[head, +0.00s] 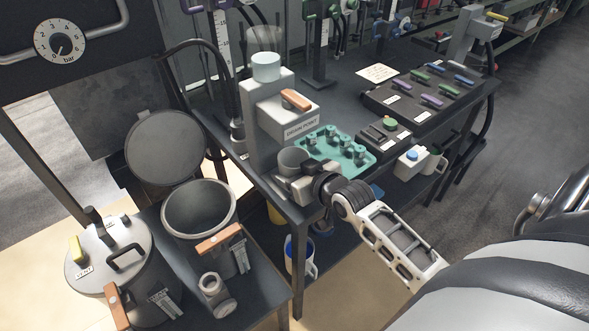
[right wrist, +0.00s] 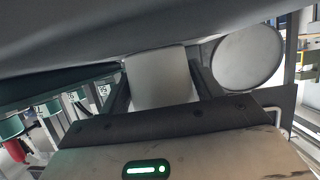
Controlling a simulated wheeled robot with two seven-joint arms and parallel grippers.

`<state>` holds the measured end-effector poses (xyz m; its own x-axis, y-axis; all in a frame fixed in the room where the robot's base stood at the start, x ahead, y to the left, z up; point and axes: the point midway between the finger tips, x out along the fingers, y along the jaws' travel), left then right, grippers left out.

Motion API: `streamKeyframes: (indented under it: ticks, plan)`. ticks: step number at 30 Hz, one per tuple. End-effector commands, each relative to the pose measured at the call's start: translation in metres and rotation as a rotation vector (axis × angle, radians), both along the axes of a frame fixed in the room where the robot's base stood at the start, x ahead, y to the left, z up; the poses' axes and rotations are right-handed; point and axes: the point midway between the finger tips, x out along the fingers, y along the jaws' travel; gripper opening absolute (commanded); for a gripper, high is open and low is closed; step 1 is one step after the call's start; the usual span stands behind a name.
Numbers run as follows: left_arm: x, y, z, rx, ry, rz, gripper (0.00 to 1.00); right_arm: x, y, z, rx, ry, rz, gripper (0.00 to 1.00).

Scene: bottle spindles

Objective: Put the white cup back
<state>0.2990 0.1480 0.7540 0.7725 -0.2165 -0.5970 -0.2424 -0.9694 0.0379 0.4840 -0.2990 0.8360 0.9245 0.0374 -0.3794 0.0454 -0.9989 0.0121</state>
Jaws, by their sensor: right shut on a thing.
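My right gripper (head: 296,187) is at the near edge of the dark bench, below the drain point unit. A teal tray (head: 352,171) with several upright pegs lies on the bench just right of the cup. My left gripper is not in view.
The drain point unit (head: 263,112) rises behind the cup. A white, blue-lined mug (head: 300,258) is below the bench. An open pot (head: 199,213) and a lidded vessel (head: 112,262) stand at left.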

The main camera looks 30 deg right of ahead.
Motion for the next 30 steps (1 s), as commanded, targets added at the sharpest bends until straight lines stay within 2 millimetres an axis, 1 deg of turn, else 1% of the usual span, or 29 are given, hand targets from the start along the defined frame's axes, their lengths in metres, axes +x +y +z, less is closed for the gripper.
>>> streamKeyframes:
  ticks: [1,2,3,11,14,17,27,30]
  plan:
    - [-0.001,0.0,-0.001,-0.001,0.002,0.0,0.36,0.0,0.0,-0.002,0.0,0.001,0.0,0.67]
    - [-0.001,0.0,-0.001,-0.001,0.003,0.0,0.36,0.0,0.0,-0.002,0.0,0.001,0.0,0.75]
    - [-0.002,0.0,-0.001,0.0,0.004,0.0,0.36,0.0,0.0,-0.001,0.0,0.001,0.0,0.86]
    - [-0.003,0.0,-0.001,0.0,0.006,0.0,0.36,0.0,0.0,-0.001,-0.001,0.001,0.0,0.86]
    - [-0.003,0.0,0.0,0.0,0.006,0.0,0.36,-0.001,0.0,0.003,-0.001,0.0,0.0,0.86]
    - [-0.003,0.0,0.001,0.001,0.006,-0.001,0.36,-0.013,-0.001,0.006,-0.001,0.001,-0.001,0.86]
    - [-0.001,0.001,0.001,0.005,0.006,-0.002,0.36,-0.08,-0.003,0.033,-0.001,0.004,0.0,0.86]
    - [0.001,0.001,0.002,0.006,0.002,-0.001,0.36,-0.095,-0.004,0.039,-0.001,0.003,-0.001,0.86]
